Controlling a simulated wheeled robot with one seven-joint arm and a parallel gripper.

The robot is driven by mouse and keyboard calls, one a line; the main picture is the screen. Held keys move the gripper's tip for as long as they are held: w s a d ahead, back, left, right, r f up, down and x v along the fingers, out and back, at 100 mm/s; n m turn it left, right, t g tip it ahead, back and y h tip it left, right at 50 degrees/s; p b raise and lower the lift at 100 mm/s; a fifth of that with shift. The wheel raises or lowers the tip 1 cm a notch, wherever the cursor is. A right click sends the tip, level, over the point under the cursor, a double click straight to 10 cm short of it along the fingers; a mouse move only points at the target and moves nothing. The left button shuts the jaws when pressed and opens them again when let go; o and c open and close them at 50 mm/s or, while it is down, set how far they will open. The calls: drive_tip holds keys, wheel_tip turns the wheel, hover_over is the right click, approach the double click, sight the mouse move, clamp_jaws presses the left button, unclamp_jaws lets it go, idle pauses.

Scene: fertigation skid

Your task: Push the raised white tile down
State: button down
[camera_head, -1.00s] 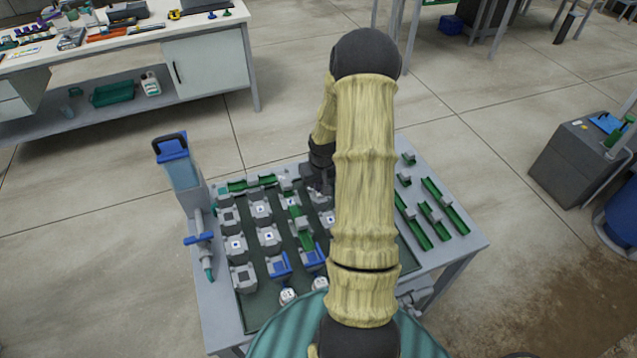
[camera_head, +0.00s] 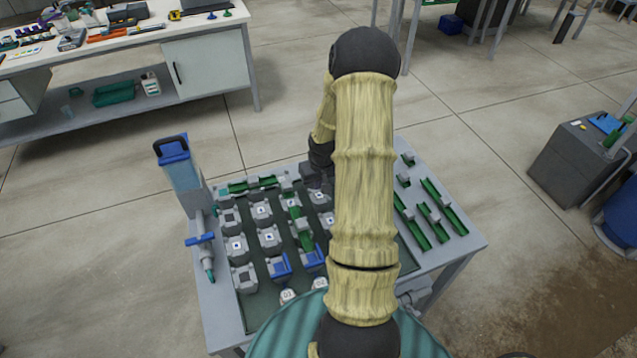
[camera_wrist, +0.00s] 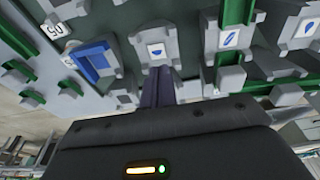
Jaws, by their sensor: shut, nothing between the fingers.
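My gripper (camera_wrist: 158,90) shows in the wrist view with its dark fingers together and empty. The fingertips are at the near edge of a grey block that carries a white tile (camera_wrist: 156,50) with a dark blue mark. I cannot tell whether they touch it, or how high this tile stands. Another white tile (camera_wrist: 230,37) with a blue mark sits on the block to its right. A third white tile (camera_wrist: 306,27) is at the right edge. In the head view my gripper (camera_head: 316,172) is partly hidden by my arm, over the far part of the block panel.
The grey table (camera_head: 455,243) carries the dark green panel with rows of grey blocks. The floor around is mostly clear.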

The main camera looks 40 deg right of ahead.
drive_tip(key=shift+r+p, duration=2.3)
drive_tip(key=shift+r, duration=0.55)
drive_tip(key=s+a+r+n, duration=0.2)
drive_tip(key=s+a+r, duration=0.2)
drive_tip(key=a+r, duration=0.8)
drive_tip(key=s+a+r+n, duration=0.1)
drive_tip(key=s+a+r, duration=0.4)
drive_tip(key=s+a, duration=0.5)
drive_tip(key=shift+a+r+y, duration=0.2)
drive_tip(key=shift+a+y, duration=0.1)
drive_tip(key=shift+a, duration=0.45)
drive_tip(key=shift+w, duration=0.1)
